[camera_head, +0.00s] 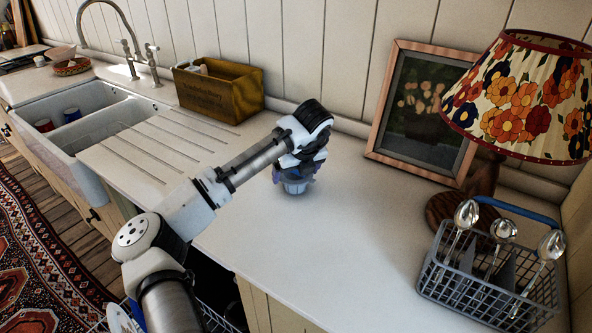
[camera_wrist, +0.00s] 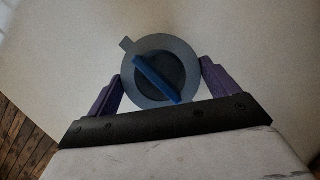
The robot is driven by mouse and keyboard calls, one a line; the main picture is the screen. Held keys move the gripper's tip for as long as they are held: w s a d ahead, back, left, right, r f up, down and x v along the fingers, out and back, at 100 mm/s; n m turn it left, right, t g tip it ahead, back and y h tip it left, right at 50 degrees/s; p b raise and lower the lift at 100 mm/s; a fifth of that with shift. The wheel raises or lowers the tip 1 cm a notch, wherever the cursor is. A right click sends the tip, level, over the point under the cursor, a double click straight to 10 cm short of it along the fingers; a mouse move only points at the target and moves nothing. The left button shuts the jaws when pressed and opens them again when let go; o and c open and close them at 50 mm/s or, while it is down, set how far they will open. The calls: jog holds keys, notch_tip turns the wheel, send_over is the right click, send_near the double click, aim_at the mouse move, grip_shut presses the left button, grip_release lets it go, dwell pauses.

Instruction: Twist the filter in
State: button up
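The filter shows in the wrist view as a dark round cap with a raised blue bar (camera_wrist: 158,78) across it, slanting down to the right. It sits within a grey round body (camera_wrist: 132,90) with a small tab at its upper left. In the head view a grey-blue body (camera_head: 295,187) stands on the white counter, its top hidden under my gripper (camera_head: 293,172). My gripper points down over it. In the wrist view its purple fingers (camera_wrist: 160,80) are spread wide, one on either side of the grey rim and clear of the blue bar.
A wooden box (camera_head: 220,92) and the double sink (camera_head: 85,120) are to the left. A framed picture (camera_head: 420,112) leans on the back wall. A floral lamp (camera_head: 525,97) and a wire basket with spoons (camera_head: 490,285) are at right. The counter around the filter is clear.

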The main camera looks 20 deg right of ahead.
jog(key=shift+o, duration=1.1)
jog(key=shift+r, duration=0.1)
jog(key=shift+r, duration=0.25)
jog(key=b+v, duration=0.2)
jog(key=v, duration=0.9)
jog(key=shift+s+r, duration=0.2)
jog(key=shift+r, duration=0.1)
